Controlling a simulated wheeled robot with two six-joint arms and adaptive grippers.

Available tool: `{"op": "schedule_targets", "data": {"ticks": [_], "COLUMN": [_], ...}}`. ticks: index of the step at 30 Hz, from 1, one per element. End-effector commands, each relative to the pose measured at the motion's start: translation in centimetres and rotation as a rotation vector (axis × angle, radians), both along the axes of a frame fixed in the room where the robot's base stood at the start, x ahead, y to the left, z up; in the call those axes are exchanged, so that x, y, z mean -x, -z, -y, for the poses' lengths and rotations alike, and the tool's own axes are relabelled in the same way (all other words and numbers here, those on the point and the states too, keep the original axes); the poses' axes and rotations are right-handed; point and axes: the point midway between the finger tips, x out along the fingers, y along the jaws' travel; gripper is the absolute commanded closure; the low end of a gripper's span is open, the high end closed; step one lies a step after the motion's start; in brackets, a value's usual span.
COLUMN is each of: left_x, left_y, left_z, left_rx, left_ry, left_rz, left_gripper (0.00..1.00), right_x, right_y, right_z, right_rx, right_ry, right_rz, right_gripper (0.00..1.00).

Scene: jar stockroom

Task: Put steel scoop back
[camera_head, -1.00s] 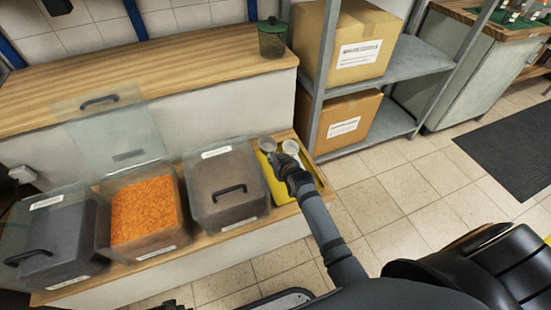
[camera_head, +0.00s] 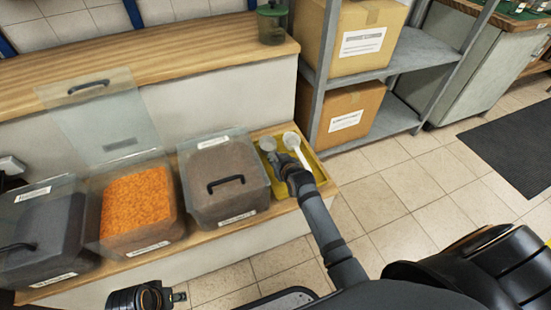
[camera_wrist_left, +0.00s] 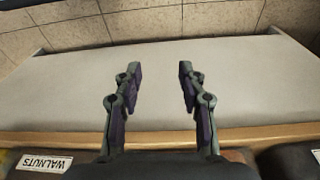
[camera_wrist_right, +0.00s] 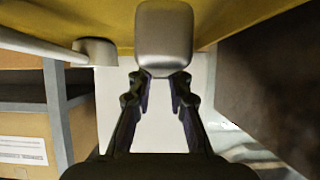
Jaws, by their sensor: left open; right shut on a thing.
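The steel scoop (camera_head: 267,144) is over the yellow tray (camera_head: 315,171), at the right end of the row of bins. My right gripper (camera_head: 291,166) is shut on it; its metal bowl (camera_wrist_right: 163,38) shows beyond the fingertips (camera_wrist_right: 163,82) in the right wrist view. I cannot tell whether the scoop touches the tray. A white scoop (camera_head: 291,140) lies in the tray just right of it; it also shows in the right wrist view (camera_wrist_right: 96,48). My left gripper is open and empty in the left wrist view (camera_wrist_left: 157,88); its arm shows at the bottom of the head view.
A lidded brown-filled bin (camera_head: 222,178) stands left of the tray. An open bin of orange pieces (camera_head: 136,205), its clear lid (camera_head: 101,118) raised, and a dark bin (camera_head: 45,240) stand farther left. A shelf with cartons (camera_head: 360,40) rises right of the tray. A green-lidded jar (camera_head: 272,24) is on the upper counter.

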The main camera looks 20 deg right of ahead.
Motion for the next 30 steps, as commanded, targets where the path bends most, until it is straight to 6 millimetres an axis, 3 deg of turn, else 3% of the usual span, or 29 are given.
{"op": "schedule_targets", "data": {"ticks": [9, 30], "left_x": [0.14, 0.11], "left_y": [-0.96, -0.54], "left_z": [0.37, 0.35], "left_rx": [0.01, 0.01], "left_ry": [0.005, 0.005], "left_rz": [0.014, 0.014], "left_gripper": [0.59, 0.59], "right_x": [-0.02, -0.04], "right_y": [0.45, 1.3], "right_z": [0.0, 0.01], "right_rx": [0.0, 0.0], "right_ry": [0.0, 0.0], "right_rz": [0.002, 0.002], "right_gripper": [1.0, 1.0]}}
